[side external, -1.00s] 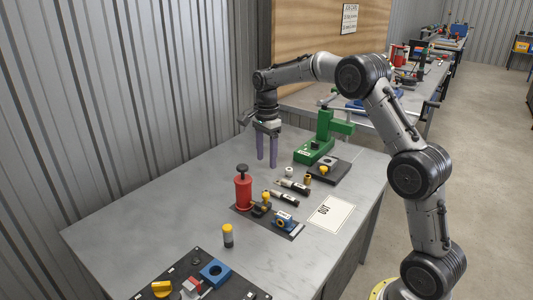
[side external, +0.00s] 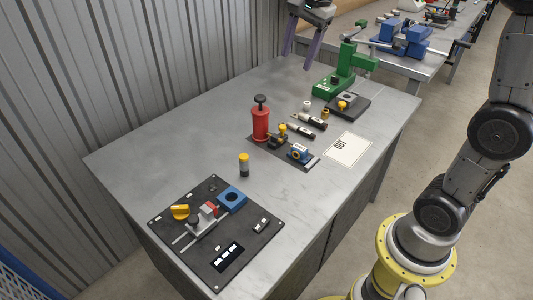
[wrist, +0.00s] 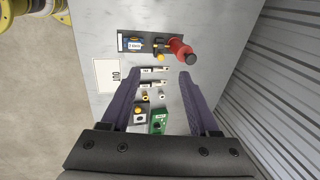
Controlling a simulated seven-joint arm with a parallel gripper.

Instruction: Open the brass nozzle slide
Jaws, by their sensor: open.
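I cannot tell for certain which part is the brass nozzle slide. A small brass-coloured fitting (side external: 325,113) stands near the black cylinders; it also shows in the wrist view (wrist: 146,96). A black plate (side external: 362,108) beside it carries a grey block and a yellow knob (side external: 342,105). My gripper (side external: 297,60) is open and empty, above the table's far end. Its fingers are wide apart in the wrist view (wrist: 161,78).
A green press (side external: 335,84) stands at the back right, an OUT card (side external: 348,148) at the right edge. The left table surface (side external: 180,140) is clear.

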